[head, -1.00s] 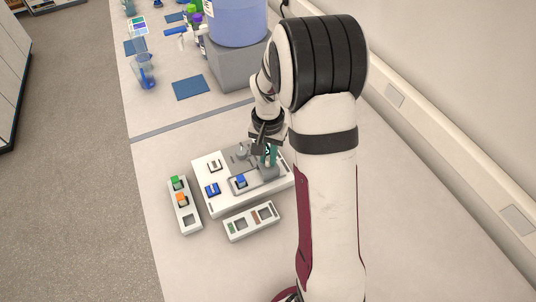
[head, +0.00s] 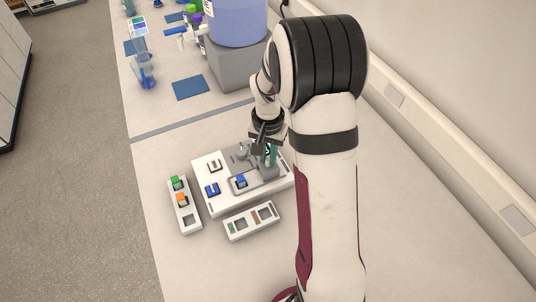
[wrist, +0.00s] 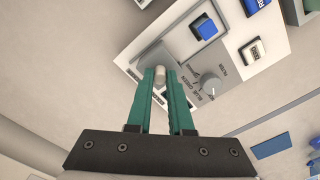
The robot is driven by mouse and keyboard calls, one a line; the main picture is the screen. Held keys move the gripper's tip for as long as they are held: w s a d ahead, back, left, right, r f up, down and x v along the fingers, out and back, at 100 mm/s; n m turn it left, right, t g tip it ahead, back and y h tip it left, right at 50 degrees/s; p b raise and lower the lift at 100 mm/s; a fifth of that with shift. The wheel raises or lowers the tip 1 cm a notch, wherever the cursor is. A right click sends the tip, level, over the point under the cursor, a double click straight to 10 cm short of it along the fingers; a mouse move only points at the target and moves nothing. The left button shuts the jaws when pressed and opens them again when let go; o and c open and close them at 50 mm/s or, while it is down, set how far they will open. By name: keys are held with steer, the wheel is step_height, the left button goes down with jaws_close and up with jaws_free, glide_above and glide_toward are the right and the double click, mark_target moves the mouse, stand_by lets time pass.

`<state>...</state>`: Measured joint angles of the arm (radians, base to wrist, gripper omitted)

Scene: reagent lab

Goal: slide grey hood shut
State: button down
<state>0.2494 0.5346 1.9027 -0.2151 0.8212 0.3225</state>
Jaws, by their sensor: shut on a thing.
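The grey hood (head: 268,172) is on the right part of the white panel (head: 212,207), with a blue block (head: 240,181) showing in the grey-edged opening to its left. My gripper (head: 269,156) is over the hood. In the wrist view, the teal fingers of my gripper (wrist: 160,78) are closed around a short pale grey post, the hood's handle (wrist: 160,72). The blue block in the opening (wrist: 204,27) is uncovered there. My fingers hide part of the hood and its track.
A grey knob (wrist: 208,85) stands close beside my fingers. A second blue block (head: 212,189) is on the panel. A tray with green and orange blocks (head: 185,218) lies left, another small tray (head: 250,232) in front. The bench to the front right is clear.

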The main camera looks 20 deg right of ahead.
steer(key=a, duration=0.8)
steer(key=shift+a, duration=0.25)
steer(key=c, duration=0.8)
jaws_free()
steer(key=shift+c, duration=0.2)
steer(key=shift+r, duration=0.1)
step_height(320, 180, up, 16)
steer(key=shift+f, duration=0.2)
